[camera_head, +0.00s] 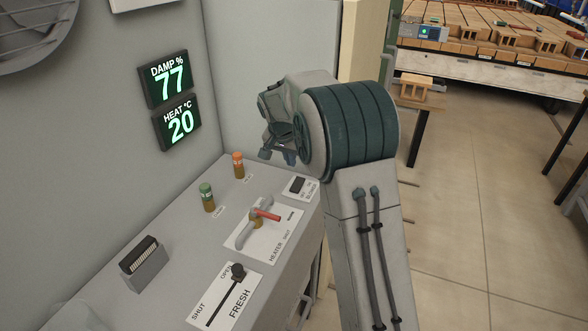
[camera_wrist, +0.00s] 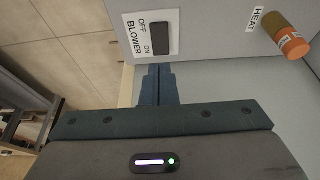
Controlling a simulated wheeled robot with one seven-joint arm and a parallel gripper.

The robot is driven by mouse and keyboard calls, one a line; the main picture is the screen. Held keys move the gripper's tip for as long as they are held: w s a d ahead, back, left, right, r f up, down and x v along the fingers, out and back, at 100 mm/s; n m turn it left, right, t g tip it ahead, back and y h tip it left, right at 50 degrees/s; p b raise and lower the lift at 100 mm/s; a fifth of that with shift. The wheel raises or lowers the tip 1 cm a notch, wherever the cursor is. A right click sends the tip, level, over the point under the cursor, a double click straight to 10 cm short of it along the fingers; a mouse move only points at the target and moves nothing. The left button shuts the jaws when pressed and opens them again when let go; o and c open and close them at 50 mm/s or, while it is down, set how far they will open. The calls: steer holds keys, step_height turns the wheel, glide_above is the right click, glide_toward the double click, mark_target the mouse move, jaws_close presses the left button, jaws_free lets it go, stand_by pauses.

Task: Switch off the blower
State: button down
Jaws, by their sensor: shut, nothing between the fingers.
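The blower switch (camera_head: 297,185) is a black rocker on a white plate, near the far right corner of the grey panel. In the wrist view the switch (camera_wrist: 161,38) sits beside the words OFF, ON and BLOWER. Which side of the rocker is pressed in, I cannot tell. My gripper (camera_head: 289,157) is above and beyond the switch in the head view, fingers shut and empty. In the wrist view the shut fingertips (camera_wrist: 158,72) point toward the switch plate's edge and look apart from it.
An orange-topped lamp (camera_head: 238,165) marked HEAT and a green-topped lamp (camera_head: 207,197) stand on the panel. Wall displays (camera_head: 169,79) read damp 77 and heat 20.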

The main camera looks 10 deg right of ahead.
steer(key=shift+s+v, duration=0.15)
steer(key=shift+v, duration=0.65)
steer(key=shift+s+v, duration=0.15)
steer(key=shift+v, duration=0.65)
steer(key=shift+a+f, duration=0.1)
steer(key=shift+a, duration=0.05)
